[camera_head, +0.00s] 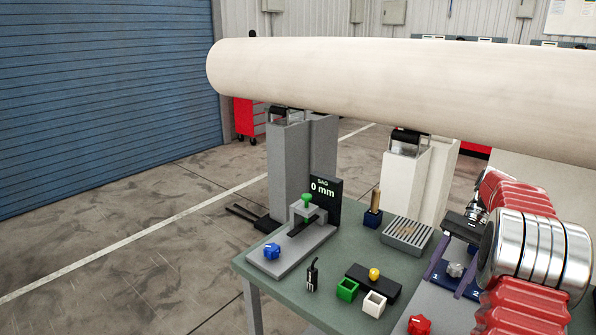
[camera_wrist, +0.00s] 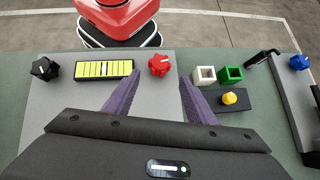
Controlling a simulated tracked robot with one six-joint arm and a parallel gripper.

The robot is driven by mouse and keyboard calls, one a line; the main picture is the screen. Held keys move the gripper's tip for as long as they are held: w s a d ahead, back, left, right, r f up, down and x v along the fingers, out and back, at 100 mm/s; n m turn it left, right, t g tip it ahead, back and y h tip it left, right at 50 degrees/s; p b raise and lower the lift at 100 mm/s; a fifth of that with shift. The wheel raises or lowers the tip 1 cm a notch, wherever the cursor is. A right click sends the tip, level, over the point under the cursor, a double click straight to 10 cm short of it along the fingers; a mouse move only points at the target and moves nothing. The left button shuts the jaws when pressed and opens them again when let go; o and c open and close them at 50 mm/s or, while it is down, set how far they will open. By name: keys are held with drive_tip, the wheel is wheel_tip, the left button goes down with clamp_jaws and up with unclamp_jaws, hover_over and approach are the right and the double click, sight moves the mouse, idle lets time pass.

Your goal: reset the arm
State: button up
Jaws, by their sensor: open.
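My gripper (camera_wrist: 160,76) is open and empty, with its two purple fingers spread apart above a grey panel (camera_wrist: 60,125) on the table. In the wrist view a red star-shaped knob (camera_wrist: 159,65) shows in the gap beyond the fingertips, and I cannot tell the height between them. In the head view my gripper is at the right, over the table (camera_head: 365,246), partly covered by my red and silver arm. The same red knob (camera_head: 419,325) sits at the bottom edge of that view.
A large cream cylinder (camera_head: 400,90) spans above the table on supports. Open floor lies left.

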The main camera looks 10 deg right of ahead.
drive_tip(key=s+a+r+n+t+h, duration=0.2)
drive_tip(key=a+r+n+h, duration=0.1)
drive_tip(key=a, duration=0.5)
drive_tip(key=s+a+r+n+t+h, duration=0.1)
drive_tip(key=s+a+r+n+h, duration=0.2)
drive_tip(key=a, duration=0.5)
drive_tip(key=s+a+f+n+t+h, duration=0.1)
drive_tip(key=s+a+n+t, duration=0.4)
drive_tip(key=s+a, duration=0.5)
drive_tip(key=shift+s+a+f+n+t+h, duration=0.4)
drive_tip(key=shift+a+f+t, duration=0.25)
drive_tip(key=shift+t, duration=0.45)
